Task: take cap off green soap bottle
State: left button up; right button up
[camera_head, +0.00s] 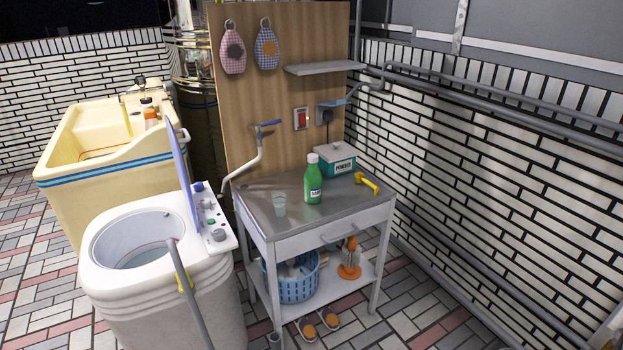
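The green soap bottle (313,184) stands upright on the grey metal top of a small table (262,208). Its white cap (312,158) sits on the bottle's neck. The bottle has a small white and blue label facing me. Nothing touches or holds it. Neither of my grippers can be made out in the head view.
A teal and white powder box (336,162) stands behind the bottle. A yellow tool (366,183) lies to its right and a clear cup (279,204) stands to its left. A white washing machine (155,270) stands left of the table, with a grey pole (190,300) before it.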

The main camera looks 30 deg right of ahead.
aim_at(313, 177)
jog(key=u, duration=0.45)
jog(key=k, duration=0.3)
jog(key=z, duration=2.15)
jog(key=i, duration=1.8)
jog(key=u, duration=0.65)
